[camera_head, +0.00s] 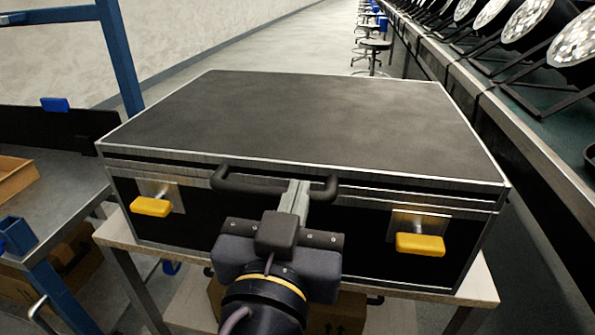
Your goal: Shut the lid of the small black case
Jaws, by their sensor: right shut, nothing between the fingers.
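The black case (335,235) with silver metal edges stands on a light wooden-topped stand (480,285). Its lid (310,115) lies down flat over the body. A thin dark line runs along the front seam; I cannot tell whether the lid is fully seated. A black handle (235,184) is on the front, between two yellow latches, one at the left (150,206) and one at the right (420,244). My right gripper (297,192) is shut and empty, its fingertips at the middle of the handle near the front lid edge. I cannot tell whether they touch. My left gripper is out of view.
A bench with a row of par cans (530,20) runs along the right, close to the case. A grey workbench (60,200) with blue legs stands at the left, with a wooden tray (15,178). Several stools (373,45) stand on the floor behind. Cardboard boxes lie below.

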